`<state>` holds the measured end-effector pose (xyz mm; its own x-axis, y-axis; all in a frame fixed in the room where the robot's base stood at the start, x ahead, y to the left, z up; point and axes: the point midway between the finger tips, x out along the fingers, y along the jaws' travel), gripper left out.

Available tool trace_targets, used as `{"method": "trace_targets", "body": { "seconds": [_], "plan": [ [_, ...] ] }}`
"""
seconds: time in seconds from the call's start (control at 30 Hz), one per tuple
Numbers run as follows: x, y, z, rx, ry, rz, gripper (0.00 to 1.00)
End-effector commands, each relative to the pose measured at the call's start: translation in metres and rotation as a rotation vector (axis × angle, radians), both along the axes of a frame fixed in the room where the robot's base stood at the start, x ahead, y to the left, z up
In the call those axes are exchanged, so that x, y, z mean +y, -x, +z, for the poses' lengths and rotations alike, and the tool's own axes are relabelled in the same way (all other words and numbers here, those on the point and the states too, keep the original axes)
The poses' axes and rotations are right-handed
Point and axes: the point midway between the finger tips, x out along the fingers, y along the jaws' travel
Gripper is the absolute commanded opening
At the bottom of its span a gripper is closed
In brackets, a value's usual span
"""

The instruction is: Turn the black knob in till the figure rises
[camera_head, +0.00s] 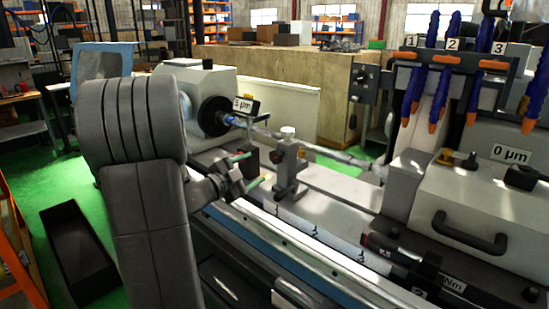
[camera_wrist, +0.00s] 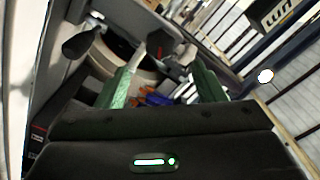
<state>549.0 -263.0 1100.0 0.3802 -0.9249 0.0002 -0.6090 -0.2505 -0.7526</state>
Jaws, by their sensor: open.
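My gripper (camera_head: 248,170) is open, with its green-tipped fingers apart beside the grey upright steady rest (camera_head: 288,165). Nothing is held between them. In the wrist view my gripper (camera_wrist: 178,65) has its two green fingers spread. A small dark knob-like part (camera_wrist: 160,42) shows ahead, near the left fingertip; I cannot tell if it touches. A dark oval part (camera_wrist: 82,45) lies further left. The figure plate (camera_head: 243,104) reads 5 µm in the head view; its lettering is only partly visible in the wrist view (camera_wrist: 279,14). Another plate (camera_head: 511,154) reads 0 µm.
A long workpiece (camera_head: 335,155) runs from the black chuck (camera_head: 215,115) towards the wheel housing (camera_head: 480,205). Blue coolant hoses (camera_head: 440,70) hang at upper right. A black tray (camera_head: 75,250) lies on the green floor at left.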

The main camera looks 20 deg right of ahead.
Motion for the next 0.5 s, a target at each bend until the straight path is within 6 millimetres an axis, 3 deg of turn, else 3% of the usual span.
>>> {"method": "trace_targets", "body": {
  "seconds": [0.3, 0.5],
  "plan": [
    [-0.064, -0.026, 0.001, 0.001, 0.0, -0.001, 0.63],
    [-0.089, -0.037, 0.001, 0.001, 0.0, 0.0, 0.63]
  ]
}}
